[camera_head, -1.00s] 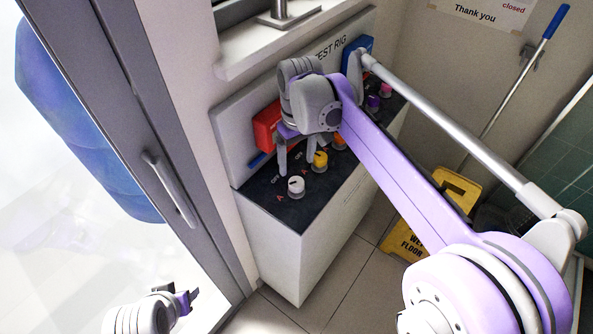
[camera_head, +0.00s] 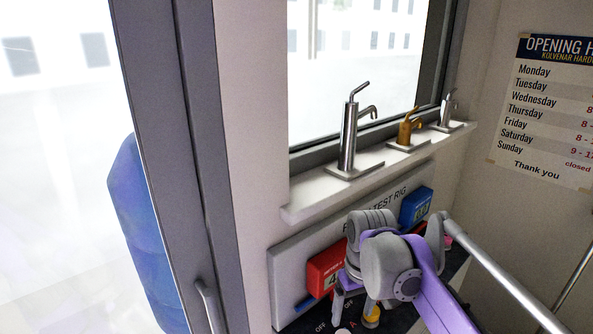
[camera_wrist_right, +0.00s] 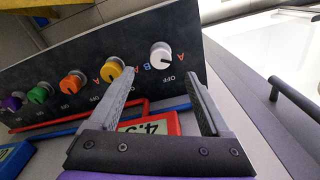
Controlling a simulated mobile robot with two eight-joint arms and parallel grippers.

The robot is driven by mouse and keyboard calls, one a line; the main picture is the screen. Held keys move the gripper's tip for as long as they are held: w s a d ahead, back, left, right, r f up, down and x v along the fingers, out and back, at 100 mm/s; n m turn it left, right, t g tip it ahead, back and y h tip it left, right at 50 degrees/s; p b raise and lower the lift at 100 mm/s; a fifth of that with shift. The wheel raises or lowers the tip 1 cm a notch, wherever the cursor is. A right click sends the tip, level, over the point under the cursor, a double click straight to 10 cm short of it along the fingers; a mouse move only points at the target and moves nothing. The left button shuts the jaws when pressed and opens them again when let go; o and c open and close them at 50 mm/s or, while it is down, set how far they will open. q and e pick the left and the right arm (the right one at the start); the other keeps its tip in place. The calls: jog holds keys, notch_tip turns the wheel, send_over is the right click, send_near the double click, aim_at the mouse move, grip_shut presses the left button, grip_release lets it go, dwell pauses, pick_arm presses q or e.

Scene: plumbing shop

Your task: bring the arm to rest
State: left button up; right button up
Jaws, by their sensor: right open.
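My right gripper (camera_head: 357,296) is in front of the test rig panel (camera_head: 290,262), near its knobs, and its arm comes in from the lower right. In the right wrist view, its two fingers (camera_wrist_right: 158,100) stand wide apart with nothing between them. A white knob (camera_wrist_right: 161,55) and a yellow knob (camera_wrist_right: 113,70) lie beyond the fingertips, apart from them as far as I can tell. The red display box (camera_head: 322,270) is beside the gripper, and part of it shows behind the gripper in the wrist view. My left gripper is not in view.
A ledge (camera_head: 300,203) above the rig carries a chrome tap (camera_head: 348,135), a brass tap (camera_head: 408,130) and another chrome tap (camera_head: 448,108). A blue display box (camera_head: 416,206) is on the panel's right. A door frame with a handle (camera_head: 209,305) stands at left.

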jog(key=s+d+f+m+t, duration=0.1)
jog(key=s+d+f+t, duration=0.1)
jog(key=s+f, duration=0.4)
jog(key=s+d+f+m+t, duration=0.2)
jog(key=s+f, duration=0.5)
jog(key=s, duration=0.6)
jog(key=shift+t, duration=0.4)
